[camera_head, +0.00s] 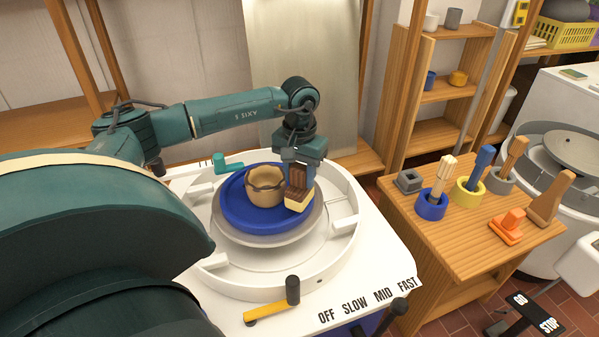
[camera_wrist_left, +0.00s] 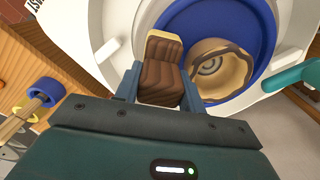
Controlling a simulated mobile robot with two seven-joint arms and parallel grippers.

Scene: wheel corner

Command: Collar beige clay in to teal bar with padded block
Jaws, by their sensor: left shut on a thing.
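The beige clay (camera_head: 265,186) is a short, open pot with an uneven dark-edged rim, on the blue disc (camera_head: 236,212) of the wheel. It also shows in the left wrist view (camera_wrist_left: 222,72), open side up. My left gripper (camera_head: 299,172) is shut on the brown grip of the padded block (camera_head: 299,201), whose cream pad points down. The block is just right of the clay in the head view; I cannot tell whether they touch. The teal bar (camera_head: 228,165) sticks in over the wheel's far left side, left of the clay and apart from it. My right gripper is out of view.
A white splash pan (camera_head: 347,225) rings the wheel. A yellow lever with a black handle (camera_head: 292,290) is at the front, beside speed labels. A wooden table (camera_head: 455,245) at right holds tools in ring holders and an orange block (camera_head: 507,226). A GO/STOP pedal (camera_head: 535,315) is lower right.

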